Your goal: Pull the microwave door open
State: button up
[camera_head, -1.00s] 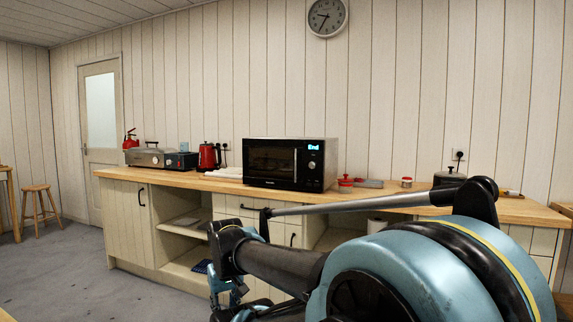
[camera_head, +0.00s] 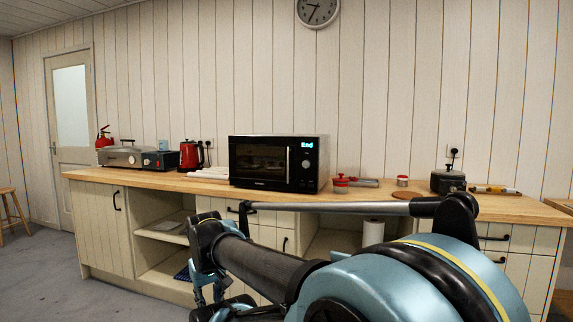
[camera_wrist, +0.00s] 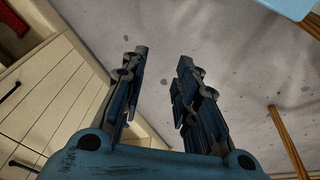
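The black microwave (camera_head: 277,163) stands on the wooden counter in the head view. Its door (camera_head: 259,160) is closed, with a vertical bar handle (camera_head: 288,164) at the door's right edge. Its display reads "End". My gripper (camera_wrist: 162,68) shows in the wrist view with its two fingers apart and nothing between them. It points down over the grey floor, beside the cabinet fronts, away from the microwave. In the head view my arm is folded low in front of the counter and the gripper's fingertips are hard to make out.
The counter (camera_head: 350,203) runs along the wall.

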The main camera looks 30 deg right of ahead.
jog(key=w+d+r+n+t+h, duration=0.3)
jog(key=w+d+r+n+h, duration=0.5)
jog(key=w+d+r+n, duration=0.65)
jog(key=w+d+r+n+t+h, duration=0.3)
jog(key=w+d+r+n+h, duration=0.5)
jog(key=w+d+r, duration=1.2)
jog(key=shift+n+y, duration=0.25)
jog(key=shift+y, duration=0.15)
jog(key=f+x, duration=0.1)
jog(key=x, duration=0.4)
jog(key=s+f+x, duration=0.1)
jog(key=x, duration=0.5)
jog(key=d+f+x, duration=0.1)
jog(key=x, duration=0.5)
jog(key=shift+s+d+f, duration=0.15)
jog(key=shift+s+f, duration=0.1)
jog(key=shift+s, duration=0.05)
jog(key=shift+c, duration=0.3)
grip_shut()
